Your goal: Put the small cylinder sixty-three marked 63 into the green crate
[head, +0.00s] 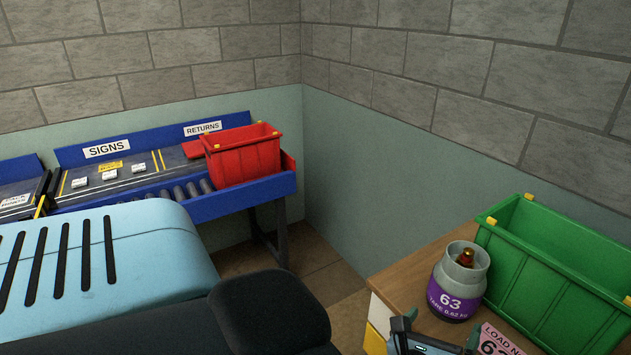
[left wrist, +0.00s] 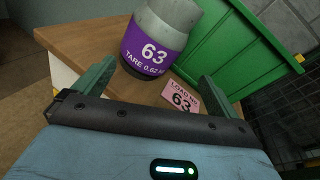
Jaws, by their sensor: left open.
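The small cylinder marked 63 (head: 460,283) is grey with a purple band and a brass valve. It stands upright on a wooden-topped table, just left of the green crate (head: 558,270). In the left wrist view the cylinder (left wrist: 160,42) is ahead of my open left gripper (left wrist: 158,82), between the lines of its two fingers. The fingers are apart and hold nothing. The green crate (left wrist: 232,52) shows behind and to the right of the cylinder. In the head view my left gripper (head: 436,338) is at the bottom edge, partly cut off. My right gripper is not in view.
A pink card reading 63 (head: 497,340) is by the crate's near side; it also shows in the left wrist view (left wrist: 181,97). A red crate (head: 243,157) stands on a blue roller bench (head: 180,185) with signs. Bare tabletop (head: 415,275) lies left of the cylinder.

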